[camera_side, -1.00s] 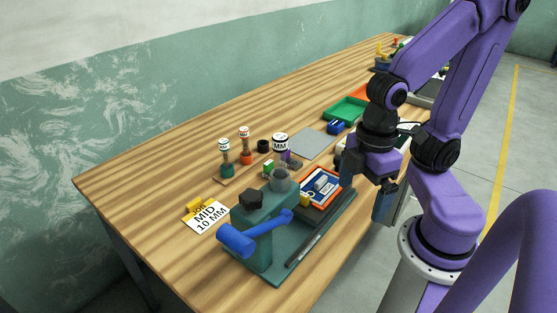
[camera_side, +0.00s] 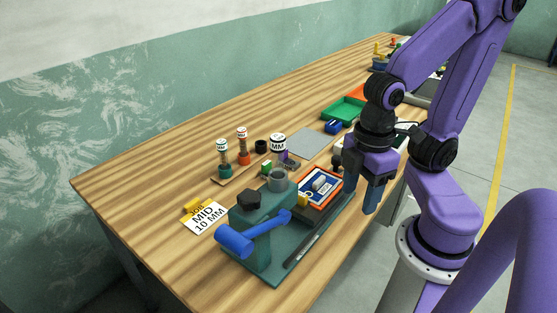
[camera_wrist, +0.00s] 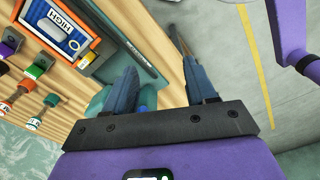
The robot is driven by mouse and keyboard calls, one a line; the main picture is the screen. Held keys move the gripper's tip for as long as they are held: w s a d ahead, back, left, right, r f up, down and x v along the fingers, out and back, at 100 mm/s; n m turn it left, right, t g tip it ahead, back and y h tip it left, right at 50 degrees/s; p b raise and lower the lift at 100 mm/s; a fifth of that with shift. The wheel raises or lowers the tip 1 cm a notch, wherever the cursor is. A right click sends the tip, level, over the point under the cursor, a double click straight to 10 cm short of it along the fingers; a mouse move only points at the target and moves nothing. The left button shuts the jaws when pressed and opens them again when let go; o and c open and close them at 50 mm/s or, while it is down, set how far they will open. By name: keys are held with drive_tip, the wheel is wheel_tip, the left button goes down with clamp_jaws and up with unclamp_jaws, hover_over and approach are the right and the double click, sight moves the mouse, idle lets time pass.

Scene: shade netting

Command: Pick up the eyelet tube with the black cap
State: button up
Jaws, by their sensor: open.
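A small black cylinder (camera_side: 261,146) stands on the bench behind the press in the side view. It may be the black cap; I cannot see a tube under it clearly. Beside it is a tube with a white top marked MM (camera_side: 278,140), purple at its foot. Two tubes with white tops stand to the left, one with a green foot (camera_side: 224,171) and one with an orange foot (camera_side: 243,158). In the wrist view, a purple and black piece (camera_wrist: 10,42) shows at the left edge. My gripper (camera_side: 372,197) is open and empty by the bench's right edge, away from the tubes; its fingers (camera_wrist: 160,84) straddle nothing.
A teal press (camera_side: 262,225) with a blue handle stands on a base in front. A grey plate (camera_side: 314,143), a green tray (camera_side: 346,107) and a card (camera_side: 205,217) lie around. The bench's far left is clear.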

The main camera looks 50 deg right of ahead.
drive_tip(key=shift+w, duration=0.1)
drive_tip(key=n+t+h, duration=0.8)
drive_tip(key=n+h, duration=0.3)
drive_tip(key=n, duration=0.2)
approach(278, 159)
drive_tip(key=x, duration=0.7)
drive_tip(key=shift+w+d+f, duration=0.2)
drive_tip(key=shift+d, duration=0.05)
drive_tip(key=shift+f+x, duration=0.15)
drive_tip(key=shift+x, duration=1.25)
drive_tip(key=shift+f+x, duration=0.15)
drive_tip(key=shift+x, duration=1.3)
drive_tip(key=shift+s+a, duration=0.1)
drive_tip(key=shift+r, duration=0.1)
clamp_jaws()
